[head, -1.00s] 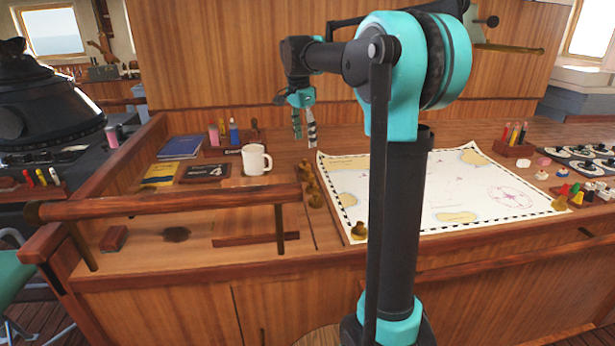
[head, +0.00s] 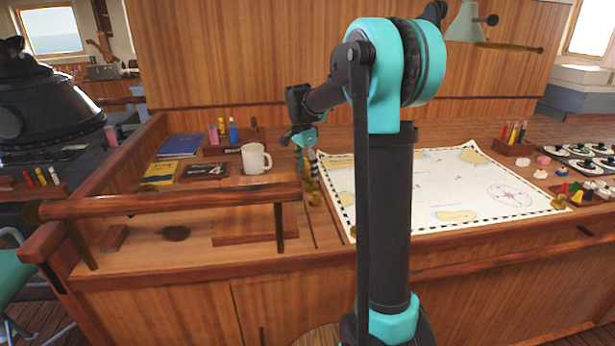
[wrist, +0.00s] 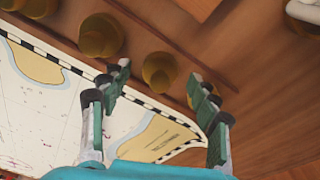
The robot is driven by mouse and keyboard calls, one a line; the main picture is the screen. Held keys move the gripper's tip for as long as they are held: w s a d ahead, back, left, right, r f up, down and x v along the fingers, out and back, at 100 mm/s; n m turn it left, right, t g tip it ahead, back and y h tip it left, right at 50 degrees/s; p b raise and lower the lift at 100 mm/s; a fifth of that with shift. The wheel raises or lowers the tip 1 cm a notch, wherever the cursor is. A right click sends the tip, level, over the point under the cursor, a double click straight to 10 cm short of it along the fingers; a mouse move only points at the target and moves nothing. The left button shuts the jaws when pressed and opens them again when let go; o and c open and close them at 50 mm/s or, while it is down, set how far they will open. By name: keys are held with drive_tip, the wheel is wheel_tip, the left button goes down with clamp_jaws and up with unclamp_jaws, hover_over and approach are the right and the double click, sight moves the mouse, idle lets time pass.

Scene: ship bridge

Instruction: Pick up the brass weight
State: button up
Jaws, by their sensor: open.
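Several brass weights stand in a row along the left edge of the chart. In the wrist view one brass weight (wrist: 158,72) shows between my fingertips, just beyond the chart's striped border. A second brass weight (wrist: 101,36) stands to its upper left, and a third brass weight (wrist: 38,7) is cut by the top left edge. My gripper (wrist: 158,82) is open and empty, its fingers pointing down at the nearest weight. In the head view my gripper (head: 307,172) is over the chart's left edge and partly hides the row. One weight (head: 314,200) shows just below it.
The white chart (head: 430,190) lies flat on the wooden desk. A wooden rail (head: 170,202) runs along the front left. Coloured pieces (head: 575,192) lie at the right.

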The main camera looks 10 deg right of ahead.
drive_tip(key=shift+f, duration=0.1)
clamp_jaws()
idle(0.4)
